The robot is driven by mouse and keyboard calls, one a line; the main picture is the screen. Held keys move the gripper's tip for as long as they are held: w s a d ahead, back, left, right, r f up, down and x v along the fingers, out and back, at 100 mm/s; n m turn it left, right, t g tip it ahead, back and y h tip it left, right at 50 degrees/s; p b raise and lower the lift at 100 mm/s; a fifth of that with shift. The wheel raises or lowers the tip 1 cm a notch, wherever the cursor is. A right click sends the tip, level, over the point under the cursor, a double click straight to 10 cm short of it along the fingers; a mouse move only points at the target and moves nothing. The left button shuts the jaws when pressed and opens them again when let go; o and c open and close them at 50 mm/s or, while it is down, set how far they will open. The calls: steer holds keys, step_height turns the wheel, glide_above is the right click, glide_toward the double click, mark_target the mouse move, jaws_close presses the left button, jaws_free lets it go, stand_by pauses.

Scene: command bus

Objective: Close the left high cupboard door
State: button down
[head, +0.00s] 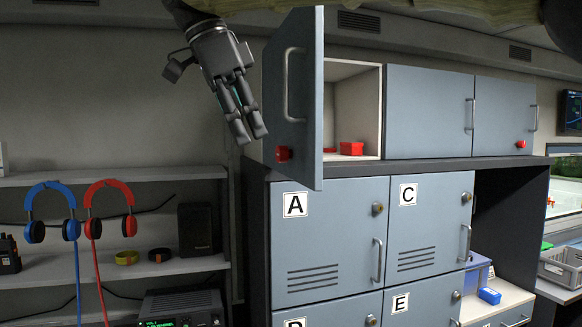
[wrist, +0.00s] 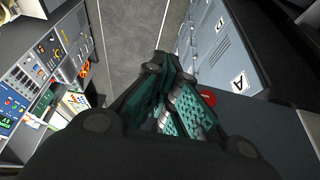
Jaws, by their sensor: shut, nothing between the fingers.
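The left high cupboard door (head: 305,100) stands open in the head view, swung out toward me. It is blue-grey with a vertical metal handle (head: 292,84) and a red latch (head: 282,153) near its lower edge. Behind it the cupboard's white inside (head: 352,105) shows, with a red box (head: 351,148) on its floor. My gripper (head: 254,138) is shut and empty, pointing down just left of the open door, on its handle side. In the wrist view the fingers (wrist: 178,115) are close together, and a red part (wrist: 207,96) shows beside them.
Two shut cupboard doors (head: 428,112) are to the right. Lockers marked A (head: 325,240) and C (head: 430,225) stand below. Shelves with blue headphones (head: 52,205) and red headphones (head: 110,205) are at the lower left. A control panel (wrist: 45,75) shows in the wrist view.

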steer(key=w+d+f+p, duration=0.1)
steer(key=d+f+p, duration=0.4)
steer(key=f, duration=0.3)
steer(key=shift+w+d+p, duration=0.15)
steer(key=shift+d+p, duration=0.25)
steer(key=shift+d, duration=0.5)
